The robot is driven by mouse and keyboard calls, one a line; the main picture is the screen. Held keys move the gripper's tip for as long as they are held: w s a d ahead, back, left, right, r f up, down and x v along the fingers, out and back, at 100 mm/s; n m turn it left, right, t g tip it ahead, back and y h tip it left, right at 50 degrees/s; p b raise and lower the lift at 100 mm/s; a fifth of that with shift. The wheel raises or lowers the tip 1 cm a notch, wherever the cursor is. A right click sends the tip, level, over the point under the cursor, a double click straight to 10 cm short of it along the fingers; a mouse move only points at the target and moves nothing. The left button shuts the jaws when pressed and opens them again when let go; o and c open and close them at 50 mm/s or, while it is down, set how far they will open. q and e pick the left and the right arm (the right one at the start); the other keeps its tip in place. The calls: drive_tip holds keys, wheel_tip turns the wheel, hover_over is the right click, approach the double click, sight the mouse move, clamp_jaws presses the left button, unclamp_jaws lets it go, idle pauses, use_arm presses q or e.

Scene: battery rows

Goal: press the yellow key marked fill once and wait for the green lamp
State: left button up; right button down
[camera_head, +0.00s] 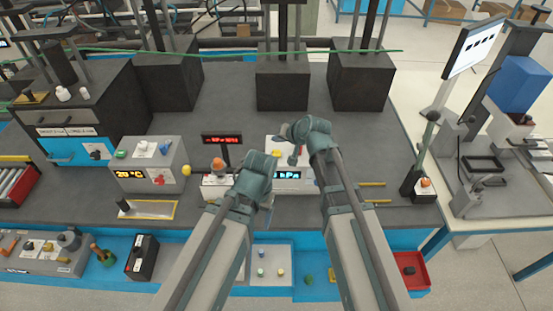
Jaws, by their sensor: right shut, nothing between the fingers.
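A pale instrument (286,186) with a lit display reading what looks like hPa stands at the middle of the dark bench. A small yellow patch (277,153) on its top looks like the yellow key, but no marking is legible. My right gripper (293,160) is shut and empty, pointing down over the instrument's top, just right of the yellow patch. I cannot tell whether it touches anything. My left gripper (266,205) is in front of the instrument's left side, its fingers mostly hidden by its own wrist. I see no lit green lamp on this instrument; my arms cover part of it.
A grey box (150,175) with a yellow temperature display stands to the left. A red-lit display (221,139) on a post stands behind my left gripper. Dark blocks line the bench's back. A red tray (410,271) lies at the lower right.

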sight(278, 155)
use_arm(q)
drive_tip(key=shift+f+b, duration=1.3)
drive_tip(key=shift+f, duration=0.55)
use_arm(e)
drive_tip(key=shift+f, duration=1.85)
use_arm(q)
drive_tip(key=shift+f, duration=0.1)
use_arm(e)
drive_tip(key=shift+f, duration=0.1)
use_arm(q)
drive_tip(key=shift+f+b, duration=0.3)
drive_tip(key=shift+b, duration=0.1)
use_arm(e)
drive_tip(key=shift+f, duration=0.3)
use_arm(q)
drive_tip(key=shift+f+b, duration=0.4)
use_arm(e)
drive_tip(key=shift+f, duration=0.35)
use_arm(q)
drive_tip(key=shift+r, duration=0.15)
use_arm(e)
drive_tip(key=shift+r, duration=0.1)
use_arm(q)
drive_tip(key=shift+r+p, duration=0.7)
drive_tip(key=shift+p, duration=0.15)
use_arm(e)
drive_tip(key=shift+r, duration=0.7)
